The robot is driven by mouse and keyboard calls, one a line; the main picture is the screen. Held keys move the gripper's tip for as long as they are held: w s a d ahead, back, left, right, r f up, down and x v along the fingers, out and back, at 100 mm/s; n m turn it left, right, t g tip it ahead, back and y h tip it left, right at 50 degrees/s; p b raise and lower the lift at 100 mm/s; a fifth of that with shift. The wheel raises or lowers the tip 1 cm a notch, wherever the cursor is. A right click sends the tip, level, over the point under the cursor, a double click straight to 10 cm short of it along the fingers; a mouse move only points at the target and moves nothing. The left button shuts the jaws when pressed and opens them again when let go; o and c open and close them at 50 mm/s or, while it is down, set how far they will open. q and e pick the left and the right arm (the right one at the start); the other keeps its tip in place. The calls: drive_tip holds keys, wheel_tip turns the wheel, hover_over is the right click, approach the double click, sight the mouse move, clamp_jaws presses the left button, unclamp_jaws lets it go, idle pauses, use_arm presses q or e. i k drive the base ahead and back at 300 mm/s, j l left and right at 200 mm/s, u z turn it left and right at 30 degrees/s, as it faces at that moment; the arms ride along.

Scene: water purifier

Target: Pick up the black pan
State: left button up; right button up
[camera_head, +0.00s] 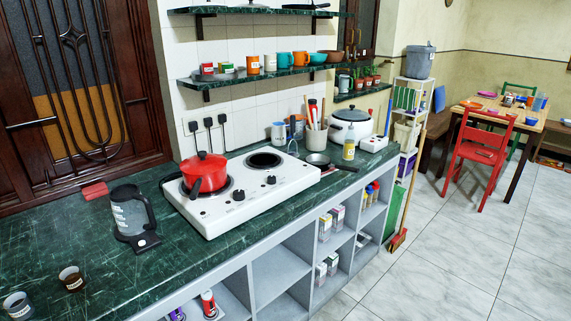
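A small dark pan (318,160) lies on the green counter, just right of the white two-burner stove. Its thin handle points right, toward the front edge of the counter. The pan stands in front of the utensil holder and left of a pale yellow-green bottle. Neither of my grippers shows in the head view.
A red pot (204,172) sits on the left burner of the white stove (245,190); the right burner is bare. A kettle (131,215), two cups, a utensil holder (314,138), a bottle (349,147) and a white cooker (351,127) stand on the green counter (90,245). Shelves hang above.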

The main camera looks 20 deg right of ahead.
sight(320, 162)
drive_tip(key=i+l+u, duration=0.25)
drive_tip(key=l, duration=0.35)
drive_tip(key=l+u, duration=0.3)
drive_tip(key=l, duration=0.35)
drive_tip(key=i+l+u, duration=0.25)
drive_tip(key=l, duration=0.45)
drive_tip(key=k+j, duration=0.05)
drive_tip(key=k, duration=0.05)
